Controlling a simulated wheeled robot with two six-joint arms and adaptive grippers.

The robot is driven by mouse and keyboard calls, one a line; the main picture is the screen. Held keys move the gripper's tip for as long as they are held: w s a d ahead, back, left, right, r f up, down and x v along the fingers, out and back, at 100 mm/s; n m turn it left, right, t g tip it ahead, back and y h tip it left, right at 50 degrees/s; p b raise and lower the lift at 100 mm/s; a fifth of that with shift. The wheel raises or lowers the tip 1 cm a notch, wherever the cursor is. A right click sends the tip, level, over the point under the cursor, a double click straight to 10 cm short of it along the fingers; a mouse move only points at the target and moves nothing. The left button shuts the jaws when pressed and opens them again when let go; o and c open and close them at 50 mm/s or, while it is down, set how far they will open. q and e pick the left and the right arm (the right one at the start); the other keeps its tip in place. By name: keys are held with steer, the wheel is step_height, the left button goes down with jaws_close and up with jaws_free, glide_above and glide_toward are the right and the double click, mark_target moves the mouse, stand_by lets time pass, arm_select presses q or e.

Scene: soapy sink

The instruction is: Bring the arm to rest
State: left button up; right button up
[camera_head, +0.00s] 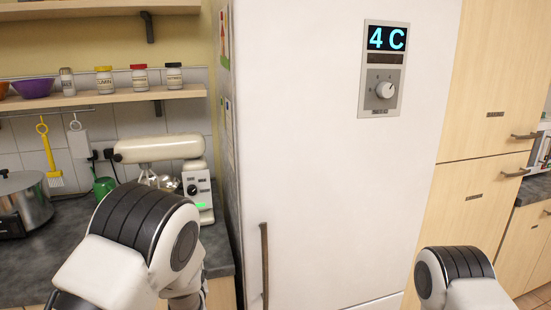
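My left arm (142,245) comes in at the lower left, in front of the counter, with a white and black joint showing. My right arm (460,277) shows only as a white and black joint at the bottom right. Both arms appear bent downward. Neither gripper is in view; both are hidden below the frame or behind the arm links.
A white fridge (320,170) with a dial panel (383,68) reading 4 C stands ahead, its handle (264,265) low on the left. A stand mixer (165,160) and a pot (22,203) stand on the left counter (50,245). Wooden cabinets (490,150) stand at right.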

arm_select(q)
steer(key=s+a+f+g+h, duration=0.1)
steer(key=s+a+f+g, duration=0.25)
steer(key=s+f, duration=0.8)
steer(key=s+a+f+g+h, duration=0.1)
steer(key=s+a+f+g, duration=0.3)
steer(key=s+f, duration=0.75)
steer(key=s+d+f+n+g+h, duration=0.1)
steer(key=s+g, duration=0.3)
steer(key=s, duration=0.6)
steer(key=s+d+f+n+g+h, duration=0.2)
steer(key=s+d+f+g, duration=0.1)
steer(key=s, duration=0.7)
steer(key=shift+d+f+g, duration=0.2)
steer(key=shift+d+g, duration=0.1)
steer(key=shift+g, duration=0.55)
